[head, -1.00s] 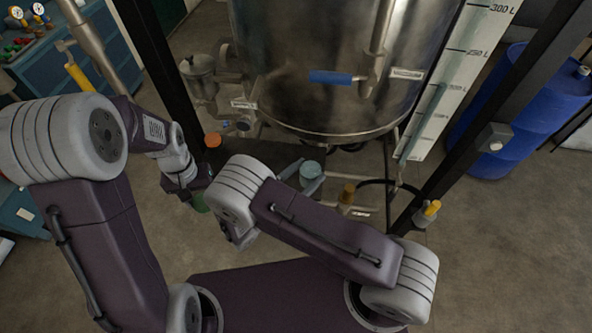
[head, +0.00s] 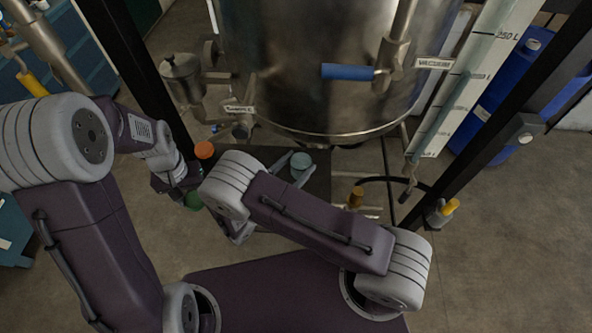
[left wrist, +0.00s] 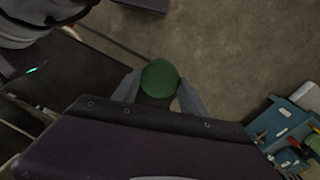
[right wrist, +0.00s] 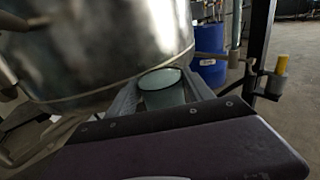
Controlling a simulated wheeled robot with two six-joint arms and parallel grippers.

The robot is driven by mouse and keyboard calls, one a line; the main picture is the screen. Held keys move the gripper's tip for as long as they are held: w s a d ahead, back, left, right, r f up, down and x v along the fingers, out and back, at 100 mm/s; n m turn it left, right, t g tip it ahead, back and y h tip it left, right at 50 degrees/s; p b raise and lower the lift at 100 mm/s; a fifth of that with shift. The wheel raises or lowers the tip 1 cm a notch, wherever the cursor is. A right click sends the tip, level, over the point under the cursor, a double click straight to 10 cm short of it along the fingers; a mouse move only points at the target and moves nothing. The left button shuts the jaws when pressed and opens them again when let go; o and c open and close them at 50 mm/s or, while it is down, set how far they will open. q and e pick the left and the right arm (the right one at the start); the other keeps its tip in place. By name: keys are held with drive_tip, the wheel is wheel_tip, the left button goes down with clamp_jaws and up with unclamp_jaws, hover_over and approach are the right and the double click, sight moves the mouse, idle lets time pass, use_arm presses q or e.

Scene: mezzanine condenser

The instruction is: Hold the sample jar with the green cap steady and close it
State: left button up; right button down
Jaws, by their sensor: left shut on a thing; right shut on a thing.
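My left gripper (head: 192,196) is shut on the green cap (left wrist: 160,75), which sits between its fingertips in the left wrist view. The cap's green edge also shows at the left in the head view (head: 194,203). My right gripper (right wrist: 164,92) is shut on the sample jar (right wrist: 164,98), a pale blue-green cylinder with a round, dark-rimmed top facing up. In the head view the jar (head: 300,161) is in front of the tank, to the right of the green cap and clearly apart from it. My right arm hides part of the space between them.
A steel tank (head: 300,100) with a blue-handled valve (head: 347,72) stands close behind the jar. An orange-capped item (head: 204,150) and an amber item (head: 355,197) stand nearby. A dark frame post (head: 480,130) and blue drum (head: 515,85) are at the right.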

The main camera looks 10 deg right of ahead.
sight(293, 177)
drive_tip(key=f+b, duration=0.2)
drive_tip(key=f, duration=0.1)
drive_tip(key=f+b, duration=0.1)
drive_tip(key=shift+w+f, duration=0.25)
drive_tip(key=shift+w+a, duration=0.1)
drive_tip(key=shift+a, duration=0.05)
drive_tip(key=shift+r, duration=0.15)
drive_tip(key=shift+s, duration=0.25)
drive_tip(key=shift+f, duration=0.2)
drive_tip(key=shift+c, duration=2)
unclamp_jaws()
drive_tip(key=shift+w, duration=0.1)
drive_tip(key=shift+r, duration=0.1)
